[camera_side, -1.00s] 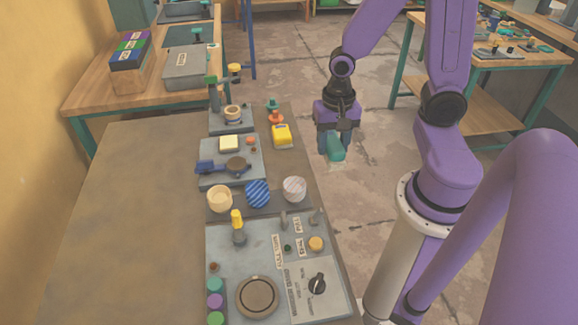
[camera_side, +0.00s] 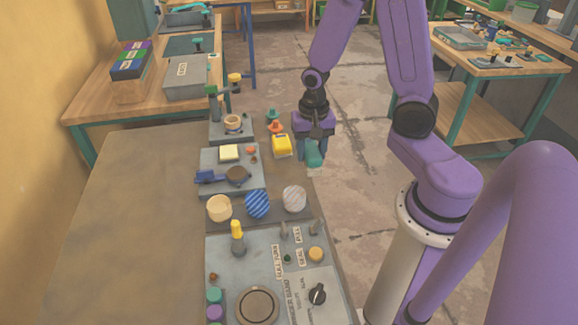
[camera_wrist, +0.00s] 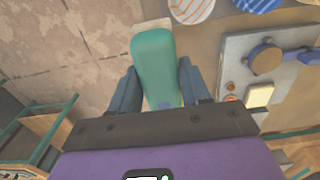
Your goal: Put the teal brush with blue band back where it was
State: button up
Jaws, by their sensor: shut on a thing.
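The teal brush (camera_side: 314,153) is held in my gripper (camera_side: 314,140), hanging down at the right edge of the brown work table. In the wrist view the brush (camera_wrist: 157,65) lies between the two fingers of my gripper (camera_wrist: 157,85), with a pale tip at its far end. In the side view the brush is right of the yellow block and above and right of the striped cups.
A yellow block (camera_side: 282,146) stands close to the left of the brush. A white striped cup (camera_side: 294,198), a blue striped cup (camera_side: 257,204) and a cream cup (camera_side: 219,207) stand in a row. A grey plate with a blue-handled press (camera_side: 208,177) lies left. The table's left part is bare.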

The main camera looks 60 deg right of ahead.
jog(key=w+f, duration=0.4)
jog(key=w+d+f, duration=0.1)
jog(key=w+f, duration=0.1)
jog(key=w, duration=0.1)
jog(key=shift+f, duration=0.35)
jog(key=shift+w+f, duration=0.2)
jog(key=shift+f, duration=1.5)
jog(key=shift+f, duration=0.15)
jog(key=o, duration=1)
